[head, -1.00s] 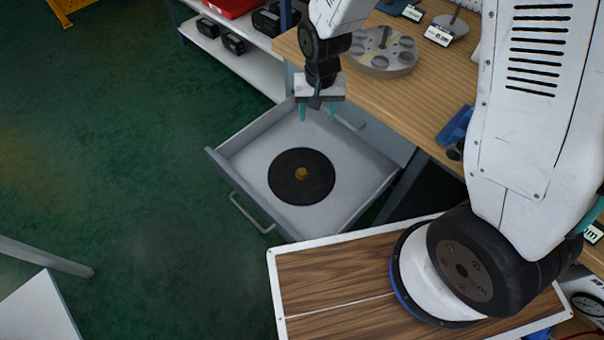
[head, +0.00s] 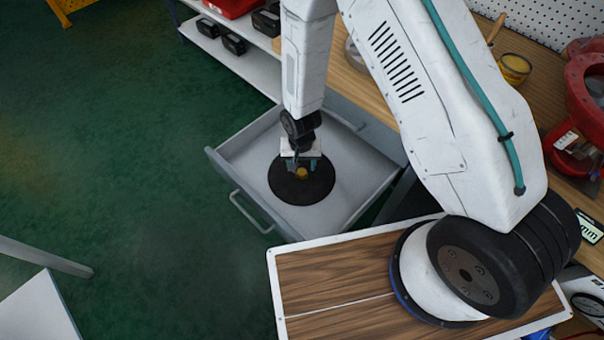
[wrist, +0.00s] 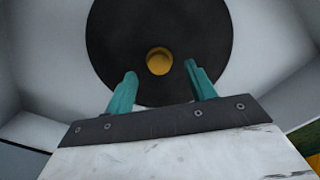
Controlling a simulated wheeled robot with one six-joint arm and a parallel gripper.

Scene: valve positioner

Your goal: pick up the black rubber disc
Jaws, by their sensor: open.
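The black rubber disc (head: 302,190) lies flat in the open grey drawer (head: 233,178). A small brass-coloured knob (head: 301,173) stands at its centre. My gripper (head: 301,163) is over the disc in the head view and hides its far part. In the wrist view the disc (wrist: 115,50) fills the upper middle, with the knob (wrist: 159,61) between and slightly beyond the teal fingertips. My gripper (wrist: 160,74) is open, with one finger to each side of the knob and nothing between them. I cannot tell the exact height of the fingertips above the disc.
The drawer walls surround the disc, and its handle (head: 250,212) faces the floor. A wooden workbench (head: 350,83) is behind and right, with a red valve (head: 586,95) on it. A shelf (head: 240,66) stands at the back.

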